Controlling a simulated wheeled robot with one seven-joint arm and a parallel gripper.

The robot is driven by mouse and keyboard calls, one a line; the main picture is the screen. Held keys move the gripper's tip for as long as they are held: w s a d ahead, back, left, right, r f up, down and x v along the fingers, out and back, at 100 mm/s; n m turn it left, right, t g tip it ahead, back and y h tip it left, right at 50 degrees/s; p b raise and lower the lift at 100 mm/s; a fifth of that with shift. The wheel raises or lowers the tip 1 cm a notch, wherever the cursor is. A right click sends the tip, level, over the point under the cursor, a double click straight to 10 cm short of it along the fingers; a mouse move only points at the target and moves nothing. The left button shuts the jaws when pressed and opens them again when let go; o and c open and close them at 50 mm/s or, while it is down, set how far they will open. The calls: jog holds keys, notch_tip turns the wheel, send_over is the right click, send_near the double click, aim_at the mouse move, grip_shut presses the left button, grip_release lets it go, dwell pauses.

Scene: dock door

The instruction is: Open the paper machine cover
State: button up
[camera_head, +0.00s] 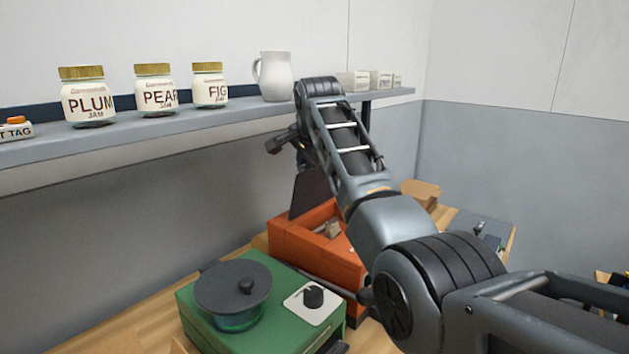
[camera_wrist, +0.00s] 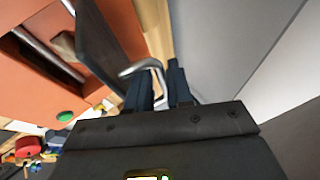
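The paper machine (camera_head: 290,240) is an orange box on the bench, behind the green appliance. Its dark cover (camera_head: 308,192) stands raised at the far left side of the box, and the inside shows. In the wrist view the orange body (camera_wrist: 60,95) fills the left, with the dark cover (camera_wrist: 103,42) rising beside my fingers. A bent silver handle (camera_wrist: 142,67) at the cover runs in between the fingers of my gripper (camera_wrist: 162,88). The fingers are close together around it. In the head view my gripper is small and partly hidden by my arm near the cover's top.
A green appliance (camera_head: 190,318) with a dark round lid (camera_head: 233,287) and a knob stands in front of the orange box. The shelf (camera_head: 180,140) above carries jam jars, a white jug (camera_head: 275,76) and small boxes. A grey wall (camera_wrist: 215,45) is close to my gripper.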

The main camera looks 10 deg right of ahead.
jog(key=s+b, duration=0.2)
jog(key=s, duration=0.7)
jog(key=a+p+v, duration=0.1)
jog(key=p+v, duration=0.4)
jog(key=v, duration=0.4)
dwell(1.0)
jog(key=shift+s+a+r, duration=0.1)
jog(key=shift+s, duration=0.05)
dwell(0.3)
